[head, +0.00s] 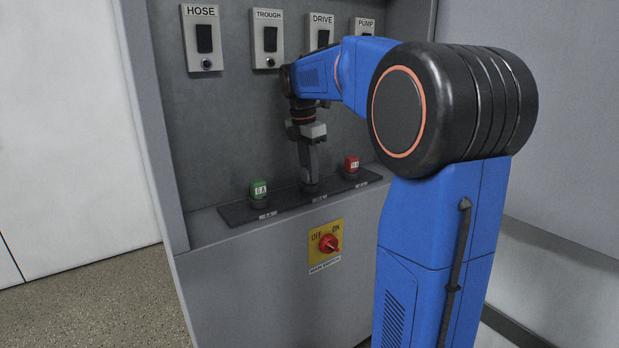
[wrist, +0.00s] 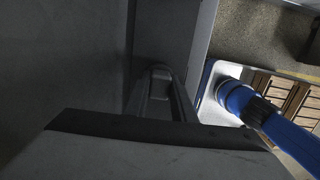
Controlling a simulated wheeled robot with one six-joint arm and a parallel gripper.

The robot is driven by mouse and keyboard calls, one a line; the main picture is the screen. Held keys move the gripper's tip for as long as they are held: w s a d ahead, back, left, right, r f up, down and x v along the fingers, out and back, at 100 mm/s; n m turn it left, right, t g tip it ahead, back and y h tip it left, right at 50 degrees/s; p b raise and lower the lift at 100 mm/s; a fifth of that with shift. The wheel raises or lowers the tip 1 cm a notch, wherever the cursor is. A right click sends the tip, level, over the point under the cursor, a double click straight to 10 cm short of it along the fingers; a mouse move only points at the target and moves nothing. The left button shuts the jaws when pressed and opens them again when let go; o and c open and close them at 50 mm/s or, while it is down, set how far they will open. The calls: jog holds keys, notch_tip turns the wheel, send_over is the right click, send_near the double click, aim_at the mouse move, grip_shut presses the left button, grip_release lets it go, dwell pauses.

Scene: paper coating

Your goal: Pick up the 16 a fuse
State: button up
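A green fuse (head: 259,190) marked 6 A stands upright at the left of a dark rack (head: 236,213) on the cabinet ledge. A red fuse (head: 351,164) stands at the right; its marking is too small to read surely. My gripper (head: 309,182) points straight down over the middle place of the rack, between the two. Its fingers cover that place, so whether a fuse is there, and the 16 A fuse itself, cannot be made out. In the wrist view the dark gripper fingers (wrist: 160,95) show, but their gap and tips are unclear.
Switches labelled HOSE (head: 204,38), TROUGH (head: 270,38), DRIVE (head: 321,30) and PUMP (head: 364,25) are on the back panel. A red main switch (head: 329,243) on a yellow plate is below the ledge. Cabinet side wall (head: 157,120) stands left of the rack.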

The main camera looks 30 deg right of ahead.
jog(key=shift+c, duration=1.4)
jog(key=shift+r, duration=0.15)
